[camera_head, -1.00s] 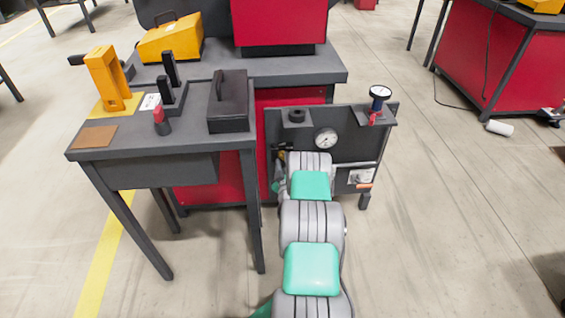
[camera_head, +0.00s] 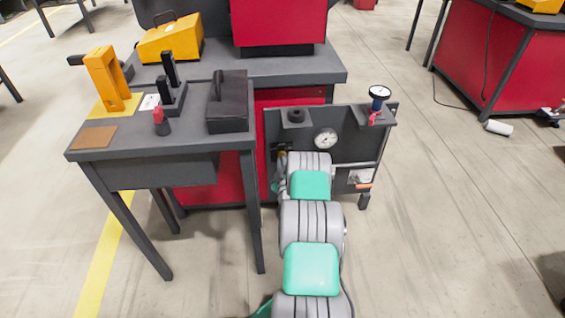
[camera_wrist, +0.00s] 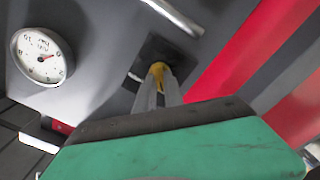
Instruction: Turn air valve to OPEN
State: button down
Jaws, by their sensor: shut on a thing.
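The air valve shows in the wrist view as a small yellow handle (camera_wrist: 157,70) in front of a dark square mount on the grey panel (camera_wrist: 110,30). My gripper (camera_wrist: 158,78) is shut on the yellow handle, its two grey fingers reaching up to it. The fingers cover part of the handle, and I cannot read any valve marking. A round white gauge (camera_wrist: 42,56) with a red needle is left of the valve; it also shows in the head view (camera_head: 326,139). In the head view my arm hides the valve and most of my gripper.
A grey table (camera_head: 190,149) stands close left of my arm, with a black box (camera_head: 228,103), a red-topped piece (camera_head: 160,121) and a yellow fixture (camera_head: 106,80) on it. A second gauge (camera_head: 380,92) stands on the panel's right shelf.

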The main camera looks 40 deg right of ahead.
jog(key=shift+m+b, duration=0.3)
jog(key=m+b, duration=0.3)
jog(key=m, duration=0.5)
jog(key=m+b, duration=0.3)
jog(key=m, duration=0.6)
jog(key=shift+w+d+r, duration=0.1)
jog(key=shift+w+r, duration=0.05)
jog(key=shift+r, duration=0.05)
jog(key=shift+m, duration=0.3)
jog(key=c, duration=1.6)
grip_release()
jog(key=shift+o, duration=0.8)
jog(key=shift+f, duration=0.15)
jog(key=shift+s, duration=0.2)
